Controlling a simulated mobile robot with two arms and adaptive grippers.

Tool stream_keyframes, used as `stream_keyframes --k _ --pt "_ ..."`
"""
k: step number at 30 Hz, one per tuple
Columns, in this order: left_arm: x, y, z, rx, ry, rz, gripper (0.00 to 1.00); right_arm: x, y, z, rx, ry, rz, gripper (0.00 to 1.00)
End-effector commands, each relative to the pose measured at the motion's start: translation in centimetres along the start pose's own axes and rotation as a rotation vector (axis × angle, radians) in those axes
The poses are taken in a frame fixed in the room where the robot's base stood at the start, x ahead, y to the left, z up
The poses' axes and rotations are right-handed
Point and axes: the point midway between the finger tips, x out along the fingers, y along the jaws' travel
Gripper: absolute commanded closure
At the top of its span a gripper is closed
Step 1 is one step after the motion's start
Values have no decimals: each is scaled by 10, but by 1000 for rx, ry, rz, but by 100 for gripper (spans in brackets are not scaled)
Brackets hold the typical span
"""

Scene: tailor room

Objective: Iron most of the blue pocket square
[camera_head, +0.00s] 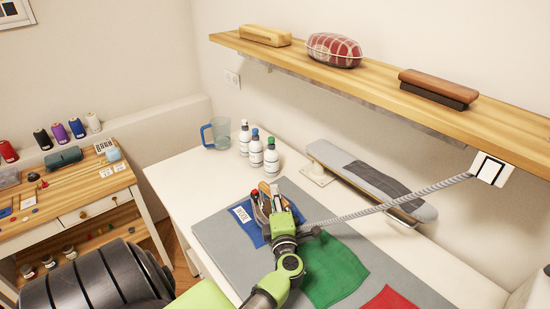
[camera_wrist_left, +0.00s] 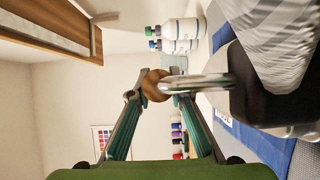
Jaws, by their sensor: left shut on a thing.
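The blue pocket square (camera_head: 254,237) lies on the grey mat (camera_head: 222,250), with a white label at its left; part of it is hidden under my gripper and the iron. Its blue cloth also shows in the left wrist view (camera_wrist_left: 262,146). My left gripper (camera_head: 272,200) is over the square, shut on the wooden handle of the iron (camera_wrist_left: 240,100). In the left wrist view the round handle end (camera_wrist_left: 155,84) sits between the fingers, and the iron's dark body is over the blue cloth. I cannot tell how firmly its sole touches. My right gripper is not in view.
A green cloth (camera_head: 335,270) and a red cloth (camera_head: 390,299) lie to the right. A braided cord (camera_head: 385,206) runs to the wall socket (camera_head: 490,169). Bottles (camera_head: 271,158), a blue-handled jug (camera_head: 219,133) and a sleeve board (camera_head: 375,180) stand behind. A shelf (camera_head: 380,87) hangs above.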

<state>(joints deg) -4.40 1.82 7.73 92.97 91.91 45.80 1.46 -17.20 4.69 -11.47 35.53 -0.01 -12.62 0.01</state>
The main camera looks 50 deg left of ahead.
Motion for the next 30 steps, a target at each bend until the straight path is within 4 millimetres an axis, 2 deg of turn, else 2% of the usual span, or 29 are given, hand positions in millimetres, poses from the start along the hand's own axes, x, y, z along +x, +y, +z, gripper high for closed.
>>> stream_keyframes --k 1,13,30 --pt "2 6 1 -3 0 14 100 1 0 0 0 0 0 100" --pt "1 1 0 -3 0 12 100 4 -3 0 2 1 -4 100" --pt "-11 -1 -20 -1 1 9 100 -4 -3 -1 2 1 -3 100"
